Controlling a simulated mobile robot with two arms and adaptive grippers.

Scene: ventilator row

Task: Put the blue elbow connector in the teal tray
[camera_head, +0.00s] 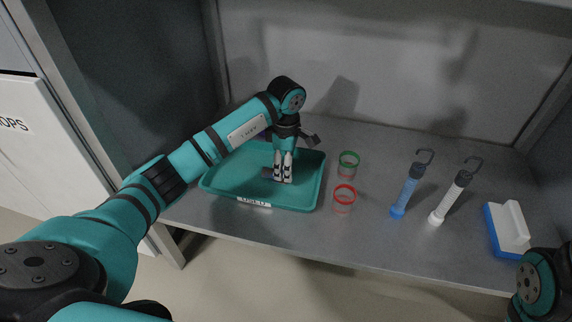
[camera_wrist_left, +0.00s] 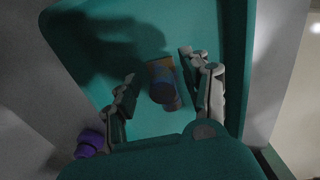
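The teal tray (camera_head: 222,183), with a white label on its front, lies on the grey shelf. My left gripper (camera_head: 283,180) points down over it. In the left wrist view the fingers of my left gripper (camera_wrist_left: 158,66) stand apart. Between them is a small blue-grey piece with an orange-brown end (camera_wrist_left: 162,82), seemingly the elbow connector, against the tray floor (camera_wrist_left: 150,118). Gaps show between it and both fingers.
Farther right are a blue hooked tube (camera_head: 405,193), a white hooked tube (camera_head: 447,202) and a blue-and-white block (camera_head: 508,228). A purple piece (camera_wrist_left: 90,143) lies beside the tray.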

